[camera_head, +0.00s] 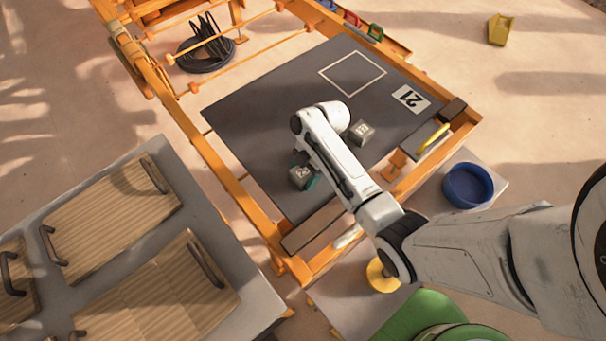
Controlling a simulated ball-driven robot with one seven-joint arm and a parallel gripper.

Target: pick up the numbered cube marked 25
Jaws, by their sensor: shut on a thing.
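A small grey numbered cube (300,178) shows just left of my white forearm, over the dark board (245,115). Its face seems to carry a 2 and a second digit too small to read surely; it fits the 25. Teal edges of my gripper (306,174) show beside this cube, and the gripper is shut on it. Most of the gripper is hidden under my arm. I cannot tell whether the cube touches the board. A second grey numbered cube (361,132) sits on the board to the right of my arm, apart from the gripper.
An orange frame (225,180) borders the board. A blue bowl (468,186) stands at right. A grey cabinet with wooden panels (115,205) is at lower left.

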